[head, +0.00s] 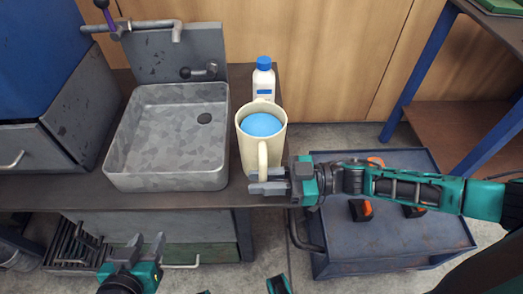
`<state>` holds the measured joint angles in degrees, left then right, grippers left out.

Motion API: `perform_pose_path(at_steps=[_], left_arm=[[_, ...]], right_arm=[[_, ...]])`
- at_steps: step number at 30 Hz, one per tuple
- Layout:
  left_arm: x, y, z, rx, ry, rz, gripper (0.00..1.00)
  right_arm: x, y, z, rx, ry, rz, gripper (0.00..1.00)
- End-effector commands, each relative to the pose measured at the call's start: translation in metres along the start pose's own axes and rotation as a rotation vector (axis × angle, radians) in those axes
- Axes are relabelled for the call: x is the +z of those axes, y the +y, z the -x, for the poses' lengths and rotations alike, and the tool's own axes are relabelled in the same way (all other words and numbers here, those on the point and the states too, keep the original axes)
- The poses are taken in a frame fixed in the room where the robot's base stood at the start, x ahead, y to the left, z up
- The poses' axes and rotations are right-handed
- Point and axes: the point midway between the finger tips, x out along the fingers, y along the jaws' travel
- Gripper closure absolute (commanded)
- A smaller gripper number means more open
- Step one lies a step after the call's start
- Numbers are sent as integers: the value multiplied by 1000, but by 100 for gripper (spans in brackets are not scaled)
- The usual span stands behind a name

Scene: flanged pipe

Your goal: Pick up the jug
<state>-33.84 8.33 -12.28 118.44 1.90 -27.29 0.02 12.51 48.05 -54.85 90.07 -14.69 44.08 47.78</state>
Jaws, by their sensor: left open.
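The jug (248,150) is cream-coloured and stands upright on the dark counter, right of the sink. A rounded blue content (262,124) shows inside its rim. Its handle (263,158) faces the front. My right gripper (267,182) comes in from the right and is at the lower end of the handle. Its fingers overlap the handle there, and I cannot tell whether they are closed on it. My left gripper (147,250) is open and empty, low in front of the counter, away from the jug.
A white bottle with a blue cap (263,80) stands just behind the jug. A grey metal sink (160,182) with a tap is close on the left. A blue cart (390,240) with orange-and-black items is below my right arm. A blue-legged bench (420,70) stands at right.

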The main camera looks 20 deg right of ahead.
Motion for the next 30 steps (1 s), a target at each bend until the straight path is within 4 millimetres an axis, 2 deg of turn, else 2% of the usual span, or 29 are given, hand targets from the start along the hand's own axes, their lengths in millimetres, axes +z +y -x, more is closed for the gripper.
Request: perform_pose_path(at_steps=[1,5,30], left_arm=[[0,0,0,0,1,0,60],[-1,0,0,0,1,-1,60],[1,-2,1,1,-3,-10,60]], right_arm=[[0,0,0,0,0,-1,88],[0,0,0,0,0,-1,100],[1,0,0,0,-1,-4,100]])
